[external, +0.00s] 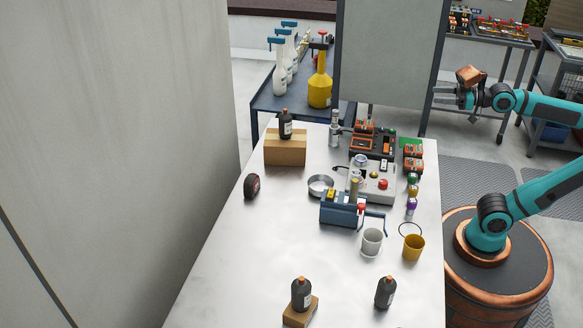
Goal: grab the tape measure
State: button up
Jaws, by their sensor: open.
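The tape measure (252,186) is a dark, rounded case with a red mark. It stands near the left edge of the metal table (240,255), below and left of a cardboard box. My gripper (442,96) is at the upper right, raised beyond the table's right side and pointing left. It is open with nothing visible between its fingers. It is far from the tape measure, with the table's clutter between them.
A cardboard box (285,149) carries a dark bottle (286,124). A tall grey panel (388,60) rises behind. The table's left front is clear.

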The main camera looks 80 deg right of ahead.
jog(key=w+a+r+n+g+y, duration=0.15)
jog(key=w+r, duration=0.25)
jog(key=w, duration=0.4)
jog(key=w+a+r+n+g, duration=0.2)
jog(key=w+r, duration=0.2)
jog(key=w, duration=0.4)
jog(key=n+g+y, duration=0.3)
jog(key=n+g, duration=1)
send_over(251, 176)
jog(key=s+d, duration=0.1)
jog(key=d, duration=0.4)
notch_tip(251, 176, down, 16)
jog(key=x, duration=1.6)
jog(key=shift+w+d+f, duration=0.25)
jog(key=shift+w+f, duration=0.05)
jog(key=shift+f, duration=0.05)
jog(key=shift+c, duration=0.4)
grip_shut()
